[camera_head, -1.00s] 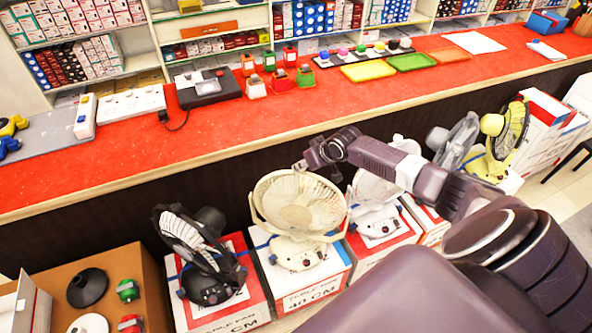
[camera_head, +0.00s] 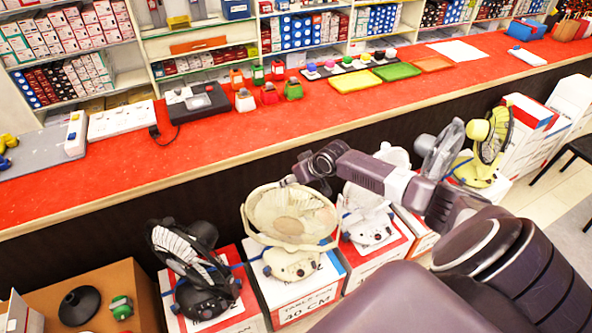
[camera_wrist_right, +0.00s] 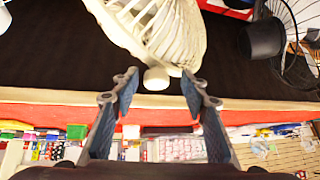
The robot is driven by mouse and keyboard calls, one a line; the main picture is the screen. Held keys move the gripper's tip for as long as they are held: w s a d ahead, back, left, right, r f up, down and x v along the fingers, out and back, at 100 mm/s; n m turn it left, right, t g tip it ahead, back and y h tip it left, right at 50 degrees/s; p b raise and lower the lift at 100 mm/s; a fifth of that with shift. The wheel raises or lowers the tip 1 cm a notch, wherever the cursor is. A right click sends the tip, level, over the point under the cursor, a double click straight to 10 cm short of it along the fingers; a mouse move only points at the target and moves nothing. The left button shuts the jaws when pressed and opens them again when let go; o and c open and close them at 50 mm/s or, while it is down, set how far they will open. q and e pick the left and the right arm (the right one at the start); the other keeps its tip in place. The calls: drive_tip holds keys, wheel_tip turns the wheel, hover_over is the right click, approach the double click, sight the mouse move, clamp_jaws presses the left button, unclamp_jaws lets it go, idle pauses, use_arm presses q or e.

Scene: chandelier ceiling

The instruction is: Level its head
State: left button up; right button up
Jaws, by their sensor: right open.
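The cream table fan (camera_head: 292,222) stands on a white and red box below the counter. Its round grille head is tipped, with the face turned largely upward. My right gripper (camera_head: 288,178) is by the back upper edge of this head. In the right wrist view, my right gripper (camera_wrist_right: 158,88) is open, with its two fingers apart. The fan's pale ribbed head (camera_wrist_right: 165,30) and a rounded cream knob (camera_wrist_right: 156,79) show between and just beyond the fingertips. I cannot tell whether they touch. My left gripper is out of view.
A black fan (camera_head: 190,270) stands left of the cream one. A white fan (camera_head: 368,205) stands close on its right, partly behind my right arm. The red counter (camera_head: 200,140) runs behind them, its edge near my right gripper.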

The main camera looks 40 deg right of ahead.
drive_tip(key=v, duration=1.1)
drive_tip(key=shift+s+r, duration=0.3)
drive_tip(key=shift+a, duration=0.1)
